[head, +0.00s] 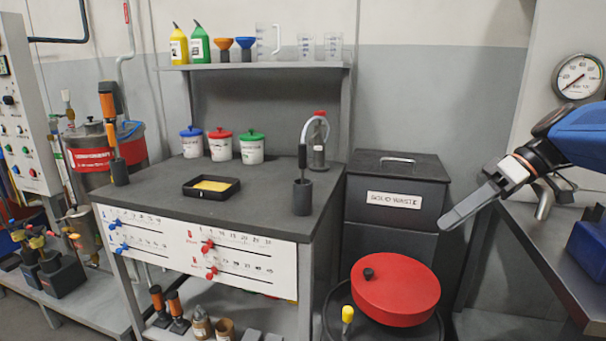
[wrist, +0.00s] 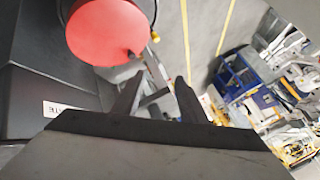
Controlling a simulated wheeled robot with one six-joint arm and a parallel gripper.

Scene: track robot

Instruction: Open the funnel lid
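The funnel lid is a round red lid (head: 396,288) with a small black knob near its left edge. It lies over a dark round vessel (head: 438,333) at the lower right of the head view. A yellow-tipped lever (head: 347,314) stands at the vessel's left front. In the wrist view the red lid (wrist: 103,28) is at the top left, with its knob at its lower right rim. My gripper (head: 447,222) hangs in the air above and right of the lid, apart from it. In the wrist view its two fingers (wrist: 158,80) are spread with nothing between them.
A dark solid-waste bin (head: 395,205) stands behind the lid. A grey workbench (head: 255,192) with jars, a black tray and a bottle is to the left. A metal table (head: 550,245) is at the right. Open floor (wrist: 205,35) shows in the wrist view.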

